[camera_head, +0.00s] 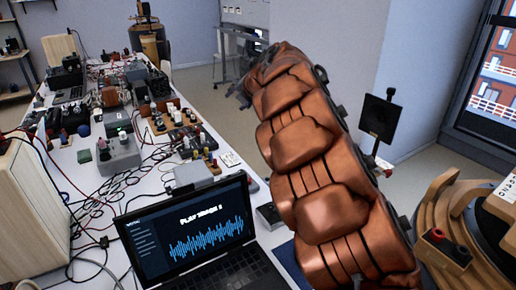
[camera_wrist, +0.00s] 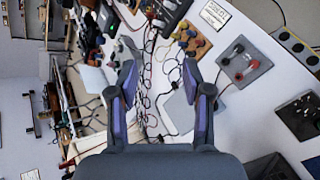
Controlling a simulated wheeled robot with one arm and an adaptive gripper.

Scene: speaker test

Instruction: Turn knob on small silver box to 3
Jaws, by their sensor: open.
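In the head view, a small grey box (camera_head: 118,155) with a knob and small fittings on top stands on the white table among cables. A flat silver-grey box (camera_head: 193,175) lies behind the laptop; no knob can be made out on it. I cannot tell which is the task's box, and no dial numbers are readable. In the wrist view, my gripper (camera_wrist: 160,68) is open, with cables and white tabletop showing between its fingers. A plain grey box (camera_wrist: 178,112) is partly hidden by the right finger.
A laptop (camera_head: 188,240) with a waveform on screen stands at the table's near edge. A wooden speaker cabinet (camera_head: 30,205) is at the left. Loose cables and several devices crowd the table. A grey box with red fittings (camera_wrist: 243,62) is right in the wrist view.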

